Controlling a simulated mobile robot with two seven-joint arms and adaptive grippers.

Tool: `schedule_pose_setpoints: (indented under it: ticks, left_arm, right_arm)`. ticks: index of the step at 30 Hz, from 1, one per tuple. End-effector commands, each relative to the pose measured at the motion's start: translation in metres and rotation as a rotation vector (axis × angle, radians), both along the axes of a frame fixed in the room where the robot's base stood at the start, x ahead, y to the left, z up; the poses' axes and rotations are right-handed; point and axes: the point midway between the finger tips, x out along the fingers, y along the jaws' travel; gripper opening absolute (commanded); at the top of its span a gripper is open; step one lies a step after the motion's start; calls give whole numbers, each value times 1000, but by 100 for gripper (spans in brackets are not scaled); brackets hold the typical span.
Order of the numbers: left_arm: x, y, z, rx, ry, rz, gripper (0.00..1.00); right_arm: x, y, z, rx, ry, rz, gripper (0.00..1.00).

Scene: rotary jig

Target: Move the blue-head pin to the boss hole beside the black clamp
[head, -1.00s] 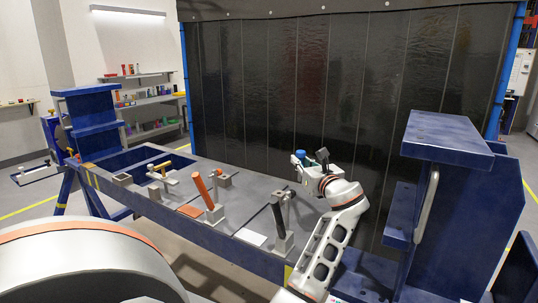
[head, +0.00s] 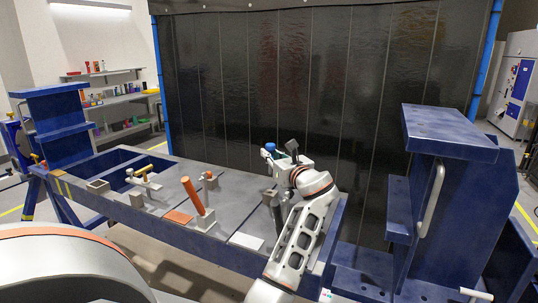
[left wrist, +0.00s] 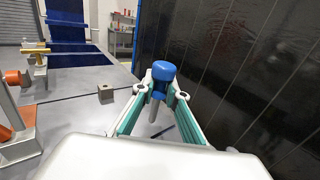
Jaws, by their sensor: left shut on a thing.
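The blue-head pin (head: 270,147) is held by its shank in my left gripper (head: 268,154), head up. In the left wrist view its blue head (left wrist: 163,70) rises above the fingertips (left wrist: 160,93), which close on the grey shank. The pin is in the air above the right part of the fixture table. The black clamp (head: 269,197) stands below the gripper, partly hidden by my left arm. I cannot make out the boss hole beside it. My right gripper is out of view.
An orange-handled clamp (head: 193,195) stands mid-table with a small grey block (head: 209,182) behind it. A yellow-handled clamp (head: 145,174) is further left. A dark curtain (head: 300,80) rises behind the table. A tall blue end frame (head: 455,200) stands at right.

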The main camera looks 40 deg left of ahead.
Motion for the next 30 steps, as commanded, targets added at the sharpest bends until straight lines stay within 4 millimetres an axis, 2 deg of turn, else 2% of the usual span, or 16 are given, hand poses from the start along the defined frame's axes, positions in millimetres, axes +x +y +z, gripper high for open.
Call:
schedule_pose_setpoints:
  ticks: [10, 12, 17, 30]
  left_arm:
    - [-1, -1, 2, -4, 1, -3, 0]
    - [-1, -1, -7, -2, 2, -2, 0]
    - [0, -1, -22, -4, 1, -3, 0]
    - [-1, -1, -54, -3, 1, -2, 0]
  right_arm:
    - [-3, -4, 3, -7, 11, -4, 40]
    - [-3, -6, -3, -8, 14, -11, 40]
    - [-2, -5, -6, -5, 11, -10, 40]
    - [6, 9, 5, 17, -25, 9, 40]
